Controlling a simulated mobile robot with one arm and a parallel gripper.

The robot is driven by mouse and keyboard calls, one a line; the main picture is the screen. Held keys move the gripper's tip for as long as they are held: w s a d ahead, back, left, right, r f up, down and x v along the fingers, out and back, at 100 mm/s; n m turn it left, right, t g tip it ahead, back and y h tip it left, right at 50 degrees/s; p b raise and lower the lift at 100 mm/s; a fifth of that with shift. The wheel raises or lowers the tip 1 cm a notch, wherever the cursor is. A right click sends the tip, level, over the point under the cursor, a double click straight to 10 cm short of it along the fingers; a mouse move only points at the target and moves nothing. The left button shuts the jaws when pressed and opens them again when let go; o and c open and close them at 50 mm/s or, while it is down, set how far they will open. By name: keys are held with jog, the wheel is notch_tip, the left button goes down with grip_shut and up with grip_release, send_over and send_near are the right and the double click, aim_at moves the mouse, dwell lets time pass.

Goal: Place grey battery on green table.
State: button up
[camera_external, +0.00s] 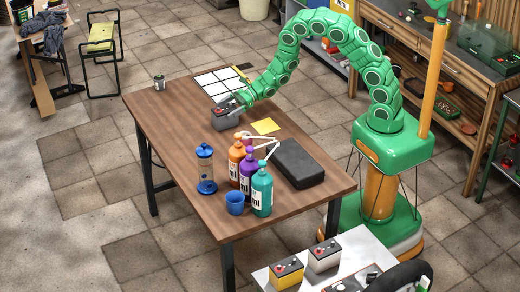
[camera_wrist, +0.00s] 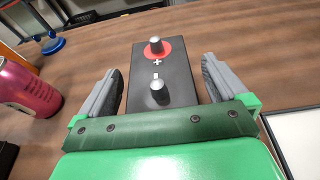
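A grey battery (camera_external: 225,120) with a red ring at one terminal stands on the brown wooden table (camera_external: 185,150) near its far edge. My gripper (camera_external: 229,107) is at it. In the wrist view the battery (camera_wrist: 165,88) lies between the two grey fingers of my gripper (camera_wrist: 160,85), with a visible gap on each side, so the fingers look open around it. A second greyish battery (camera_external: 325,255) and a yellow battery (camera_external: 287,274) stand on the pale bench at the front. A table with green legs (camera_external: 499,132) is partly in view at the right edge.
A white gridded panel (camera_external: 217,82) lies beside my gripper.

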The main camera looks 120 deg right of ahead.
dwell(0.3)
jog(key=v, duration=1.2)
jog(key=w+a+r+n+g+y, duration=0.1)
jog(key=w+a+r+n+y, duration=0.2)
jog(key=a, duration=0.5)
jog(key=w+a+r+n+g+y, duration=0.1)
jog(key=w+a+r+n+y, duration=0.25)
jog(key=a, duration=0.55)
jog(key=s+a+r+n+g+y, duration=0.1)
jog(key=s+a+r+n+g, duration=0.15)
jog(key=a, duration=0.35)
jog(key=s+a+r+n+g+y, duration=0.2)
jog(key=a+n, duration=0.2)
jog(key=a, duration=0.3)
jog(key=s+a+r+n+g+y, duration=0.1)
jog(key=s+a+r+n+g, duration=0.1)
jog(key=a+n, duration=0.3)
jog(key=s+a+r+n+g+h, duration=0.2)
jog(key=s+a+n+g, duration=0.55)
jog(key=s+a, duration=0.55)
jog(key=s+d+r+n+h, duration=0.1)
jog(key=s+d+n+h, duration=0.2)
jog(key=s, duration=0.4)
jog(key=s+d+r+n+h, duration=0.1)
jog(key=s+d+n+h, duration=0.3)
jog(key=s+n, duration=0.3)
jog(key=shift+r+h, duration=0.4)
jog(key=shift+h, duration=0.35)
